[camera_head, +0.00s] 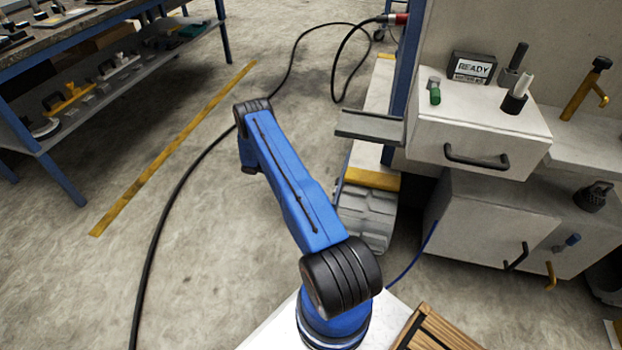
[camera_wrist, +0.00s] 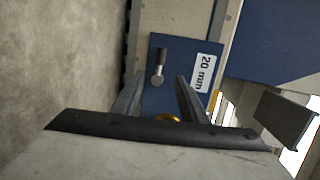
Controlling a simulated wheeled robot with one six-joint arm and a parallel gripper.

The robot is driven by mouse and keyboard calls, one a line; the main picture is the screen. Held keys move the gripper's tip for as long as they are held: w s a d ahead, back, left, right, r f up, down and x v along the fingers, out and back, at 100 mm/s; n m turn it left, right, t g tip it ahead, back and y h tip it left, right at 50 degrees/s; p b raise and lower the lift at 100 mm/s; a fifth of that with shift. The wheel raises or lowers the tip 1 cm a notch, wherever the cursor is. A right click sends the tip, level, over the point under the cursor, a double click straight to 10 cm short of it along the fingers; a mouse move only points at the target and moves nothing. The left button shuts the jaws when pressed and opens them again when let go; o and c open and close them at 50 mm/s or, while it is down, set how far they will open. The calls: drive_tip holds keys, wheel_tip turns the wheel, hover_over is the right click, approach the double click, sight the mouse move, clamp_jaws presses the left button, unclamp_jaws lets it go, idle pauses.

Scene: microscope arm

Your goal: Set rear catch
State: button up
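In the wrist view a short metal pin with a dark end (camera_wrist: 158,66) stands on a blue plate (camera_wrist: 178,57). The plate carries a white label reading "20 mm" (camera_wrist: 204,73). I cannot tell for certain whether this pin is the rear catch. My gripper (camera_wrist: 158,88) is open, with its two grey fingers apart on either side below the pin. No object is gripped between them. A piece of a yellow ring (camera_wrist: 167,117) shows low between the fingers, mostly hidden. In the head view my gripper cannot be made out behind my blue arm.
A blue-framed workbench (camera_head: 75,45) is at upper left. Black cable (camera_head: 165,210) crosses the open floor.

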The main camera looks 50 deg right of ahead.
drive_tip(key=shift+v, duration=0.9)
